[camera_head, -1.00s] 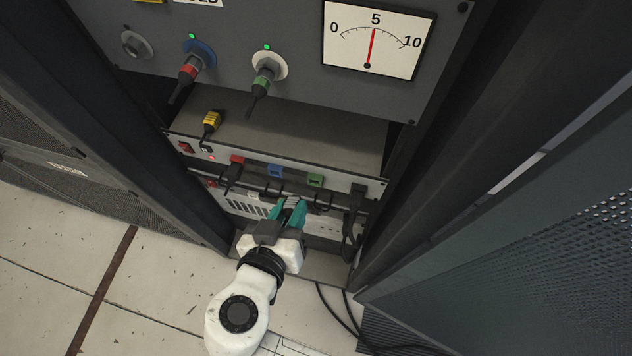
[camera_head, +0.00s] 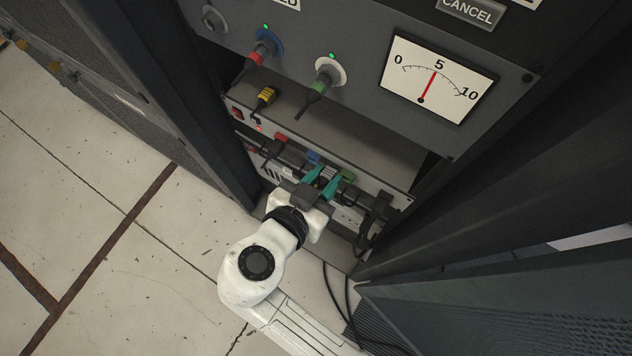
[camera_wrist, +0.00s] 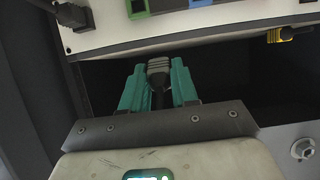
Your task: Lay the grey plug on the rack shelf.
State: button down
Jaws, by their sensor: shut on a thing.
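My gripper (camera_head: 331,177) has teal fingers and is in front of the lower rack panel, near its blue and green sockets. It also shows in the wrist view (camera_wrist: 158,88), shut on the grey plug (camera_wrist: 158,68). The plug's ribbed grey head sticks out past the fingertips, with its dark cable end between the fingers. In the head view the plug is mostly hidden by the fingers. The rack shelf (camera_head: 350,131) is the flat grey surface above and behind the gripper, under the meter panel. The plug is apart from it.
A yellow plug (camera_head: 263,97) lies at the shelf's left end. Red (camera_head: 262,54) and green (camera_head: 325,77) plugs hang from the upper panel over the shelf. A black plug with cable (camera_head: 378,212) is at the right. The shelf's middle and right are clear.

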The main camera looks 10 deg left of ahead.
aim_at(349, 148)
jog(key=shift+w+d+f+b, duration=0.25)
jog(key=shift+w+d, duration=0.35)
jog(key=shift+w, duration=1.1)
jog(key=shift+w+d+f+b, duration=0.15)
jog(key=shift+w+d+b, duration=0.35)
jog(key=shift+w, duration=1.15)
jog(key=shift+w+d+f+b, duration=0.2)
jog(key=shift+w+d, duration=0.55)
jog(key=shift+w, duration=0.95)
jog(key=c, duration=0.8)
grip_release()
jog(key=v, duration=1)
jog(key=shift+s+a+r, duration=0.15)
jog(key=shift+s, duration=0.2)
